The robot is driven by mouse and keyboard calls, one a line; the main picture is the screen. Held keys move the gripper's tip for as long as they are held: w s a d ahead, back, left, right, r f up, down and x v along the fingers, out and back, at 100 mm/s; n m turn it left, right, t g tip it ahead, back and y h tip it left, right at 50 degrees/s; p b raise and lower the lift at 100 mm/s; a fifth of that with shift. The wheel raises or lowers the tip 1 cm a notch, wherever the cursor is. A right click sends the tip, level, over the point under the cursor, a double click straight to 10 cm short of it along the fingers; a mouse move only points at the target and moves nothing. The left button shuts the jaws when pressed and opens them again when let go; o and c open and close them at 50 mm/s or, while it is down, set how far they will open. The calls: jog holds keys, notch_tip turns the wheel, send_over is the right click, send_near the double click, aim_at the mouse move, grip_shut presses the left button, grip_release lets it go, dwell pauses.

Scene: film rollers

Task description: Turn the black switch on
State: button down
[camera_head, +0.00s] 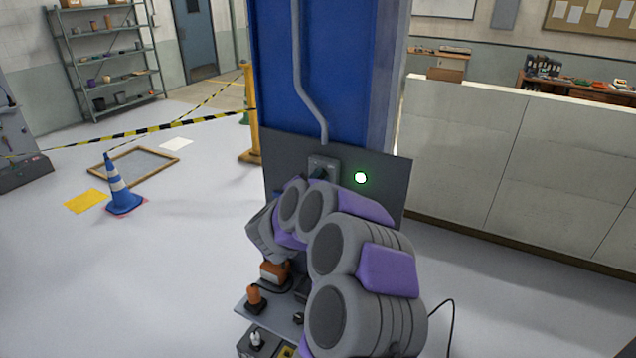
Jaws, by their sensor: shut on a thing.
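The black switch (321,172) sits on a small grey box fixed to the dark panel at the front of the blue column. A round lamp (361,178) to its right glows white-green. My arm's grey and purple links reach up from the bottom of the picture to just below the switch. The end of my arm, with my gripper (306,186), is at the switch and largely hidden behind the links. It is shut on the switch as far as I can tell; the fingertips and the contact are not clearly visible.
A low pale wall (490,160) is to the right.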

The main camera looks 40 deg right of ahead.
dwell(0.3)
jog(key=c, duration=1.1)
grip_release()
jog(key=shift+w+f, duration=0.15)
jog(key=shift+c, duration=0.2)
jog(key=shift+o, duration=0.5)
jog(key=shift+d, duration=0.1)
jog(key=p+v, duration=0.1)
jog(key=v, duration=1.6)
jog(key=shift+a, duration=0.2)
